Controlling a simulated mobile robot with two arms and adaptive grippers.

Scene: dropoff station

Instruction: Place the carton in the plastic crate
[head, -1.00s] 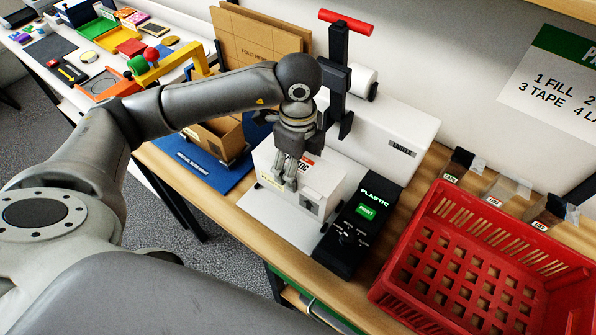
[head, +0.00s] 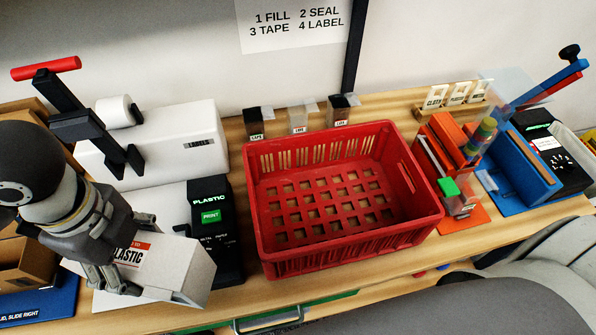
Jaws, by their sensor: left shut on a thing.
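The white carton (head: 172,262) with a red and black label reading "PLASTIC" is at the lower left of the head view. My left gripper (head: 118,284) is shut on the carton, which is tilted and seems to be off the white plate beneath; the gap is hard to judge. My gripper and wrist hide the carton's left part. The red plastic crate (head: 350,246) stands on the wooden bench to the right of the carton, with slotted walls and a holed floor, and it is empty. My right gripper is not in view.
A black "PLASTIC" print unit (head: 216,236) stands between carton and crate. A white labels machine (head: 165,150) with a red-handled lever (head: 45,67) is behind. Small label bins (head: 298,120) line the back. Orange (head: 455,160) and blue (head: 520,165) fixtures stand right of the crate.

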